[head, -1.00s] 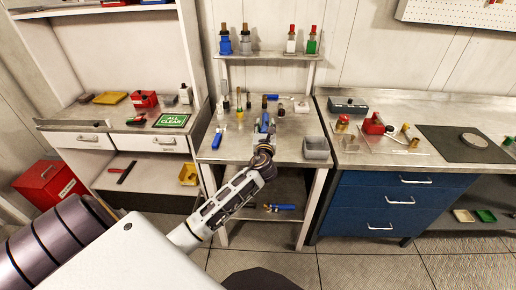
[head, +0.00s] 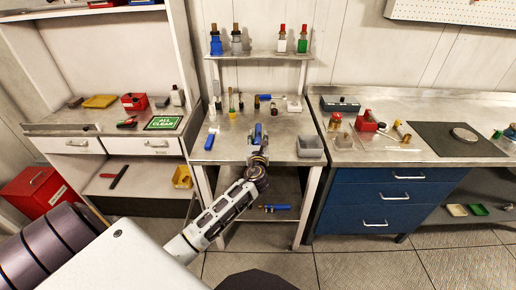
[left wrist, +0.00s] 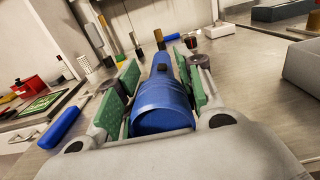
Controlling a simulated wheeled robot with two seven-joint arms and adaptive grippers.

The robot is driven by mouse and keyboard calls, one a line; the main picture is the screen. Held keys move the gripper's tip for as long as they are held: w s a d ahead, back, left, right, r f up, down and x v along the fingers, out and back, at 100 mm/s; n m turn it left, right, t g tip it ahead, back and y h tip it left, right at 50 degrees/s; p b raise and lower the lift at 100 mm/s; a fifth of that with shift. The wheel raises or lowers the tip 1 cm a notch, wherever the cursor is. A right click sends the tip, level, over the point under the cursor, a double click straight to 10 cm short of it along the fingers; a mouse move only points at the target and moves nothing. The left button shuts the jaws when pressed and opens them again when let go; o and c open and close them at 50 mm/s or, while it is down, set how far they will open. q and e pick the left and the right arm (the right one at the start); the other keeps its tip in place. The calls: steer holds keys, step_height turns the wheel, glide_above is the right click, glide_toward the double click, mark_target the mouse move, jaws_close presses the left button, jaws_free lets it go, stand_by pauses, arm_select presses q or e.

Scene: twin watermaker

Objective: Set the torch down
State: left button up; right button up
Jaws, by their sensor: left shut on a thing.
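The torch is a blue cylinder (left wrist: 160,104) with a dark button on top, lying lengthwise between the green finger pads in the left wrist view. In the head view the torch (head: 258,132) shows as a small blue piece above the front part of the steel bench (head: 228,148). My left gripper (head: 257,143) is shut on it, with a pad on each side in the left wrist view (left wrist: 158,88). I cannot tell whether the torch touches the bench top. My right gripper is not in view.
A grey bin (head: 309,146) stands to the right of the gripper. A blue-handled tool (head: 211,138) lies to the left. Several small bottles and tools stand at the back of the bench, below a shelf (head: 260,57). Bare bench lies between the blue-handled tool and gripper.

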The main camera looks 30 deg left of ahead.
arm_select(q)
steer(key=shift+f, duration=0.25)
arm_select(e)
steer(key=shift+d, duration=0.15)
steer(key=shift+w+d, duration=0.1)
arm_select(q)
steer(key=shift+f, duration=0.25)
step_height(320, 180, down, 3)
steer(key=shift+r+b, duration=0.2)
steer(key=shift+b, duration=0.2)
steer(key=shift+f, duration=0.35)
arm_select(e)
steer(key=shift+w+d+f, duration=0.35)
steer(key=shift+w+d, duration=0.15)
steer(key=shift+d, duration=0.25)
